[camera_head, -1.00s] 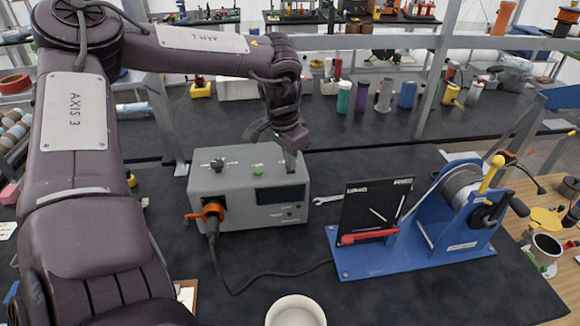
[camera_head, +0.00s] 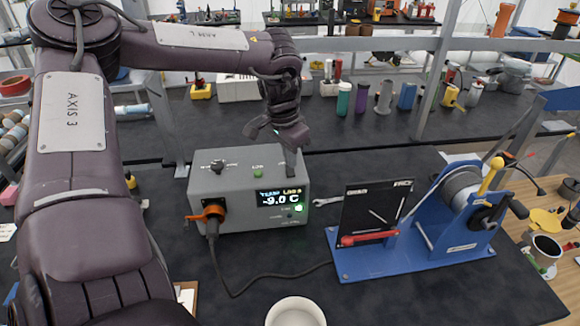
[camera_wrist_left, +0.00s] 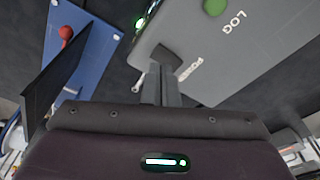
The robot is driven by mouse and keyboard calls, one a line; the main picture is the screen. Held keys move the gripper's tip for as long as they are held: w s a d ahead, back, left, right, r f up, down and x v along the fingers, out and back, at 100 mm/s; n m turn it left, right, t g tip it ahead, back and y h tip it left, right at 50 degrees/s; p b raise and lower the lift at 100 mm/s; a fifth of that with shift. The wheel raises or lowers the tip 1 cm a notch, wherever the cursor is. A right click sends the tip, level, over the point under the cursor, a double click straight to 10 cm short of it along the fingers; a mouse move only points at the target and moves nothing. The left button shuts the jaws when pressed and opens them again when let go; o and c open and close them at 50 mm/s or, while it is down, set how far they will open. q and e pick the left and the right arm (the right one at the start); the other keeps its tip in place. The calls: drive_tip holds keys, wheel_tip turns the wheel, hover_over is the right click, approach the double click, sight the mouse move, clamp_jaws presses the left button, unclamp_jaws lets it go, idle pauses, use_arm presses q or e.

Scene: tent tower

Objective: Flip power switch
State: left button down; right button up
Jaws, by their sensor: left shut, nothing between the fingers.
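The grey control box (camera_head: 235,187) stands on the black table in the head view, its display (camera_head: 282,197) lit and reading about -9.0 C. A green light glows below the display. A green LOG button (camera_head: 257,174) is on its top; the button also shows in the left wrist view (camera_wrist_left: 214,6). My left gripper (camera_head: 290,172) is shut and empty, its fingertips at the top right of the box. In the left wrist view the fingers (camera_wrist_left: 160,62) end beside the POWER label and hide the switch there. My right gripper is not in view.
A blue stand (camera_head: 440,235) with a reel and a black panel is right of the box. An orange plug (camera_head: 207,212) and cable run from the box's front. A wrench (camera_head: 326,201) lies between them. A white cup (camera_head: 296,312) is at the front edge.

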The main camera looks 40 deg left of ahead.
sight(290, 174)
use_arm(q)
wheel_tip(290, 174, up, 5)
drive_tip(key=shift+p, duration=1.1)
